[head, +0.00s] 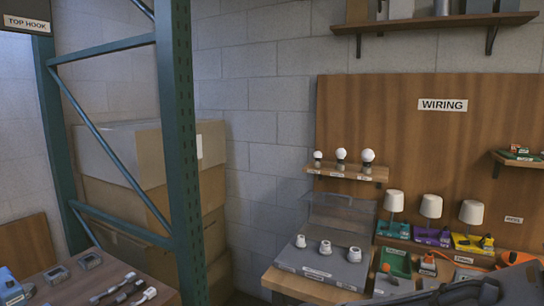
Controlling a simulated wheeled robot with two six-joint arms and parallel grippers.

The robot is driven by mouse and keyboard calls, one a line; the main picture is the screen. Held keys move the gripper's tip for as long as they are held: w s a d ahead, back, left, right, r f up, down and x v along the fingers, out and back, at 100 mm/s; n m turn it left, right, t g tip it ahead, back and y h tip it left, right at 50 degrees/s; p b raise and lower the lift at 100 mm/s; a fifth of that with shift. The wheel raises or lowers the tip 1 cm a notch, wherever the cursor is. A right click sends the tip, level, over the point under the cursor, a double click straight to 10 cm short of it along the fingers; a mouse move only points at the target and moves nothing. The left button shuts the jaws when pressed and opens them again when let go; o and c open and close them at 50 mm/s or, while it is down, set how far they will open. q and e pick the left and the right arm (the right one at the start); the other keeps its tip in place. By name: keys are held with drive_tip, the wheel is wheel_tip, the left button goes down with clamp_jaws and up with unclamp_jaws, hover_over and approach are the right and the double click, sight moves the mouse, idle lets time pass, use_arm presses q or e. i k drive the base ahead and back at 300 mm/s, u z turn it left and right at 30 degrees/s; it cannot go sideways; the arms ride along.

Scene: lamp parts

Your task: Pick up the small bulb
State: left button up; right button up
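Three white round bulbs with dark bases stand upright in a row on a small wooden wall shelf (350,174). The leftmost, the small bulb (318,155), looks the smallest. The middle bulb (341,154) is a little bigger, and the right bulb (368,155) is the biggest. Small labels on the shelf's front edge are too small to read. Neither of my grippers shows in the head view.
Below the shelf, a workbench (283,284) carries a grey tray (315,267) with three white sockets. Three lamps with white shades (431,206) stand to the right. A green rack post (181,150) and stacked boxes (125,160) fill the left. A wooden board labelled WIRING (400,110) stands behind.

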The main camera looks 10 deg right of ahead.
sight(317, 155)
drive_tip(key=u, duration=0.25)
drive_tip(key=i, duration=0.8)
drive_tip(key=z, duration=0.4)
drive_tip(key=i, duration=0.7)
drive_tip(key=z, duration=0.6)
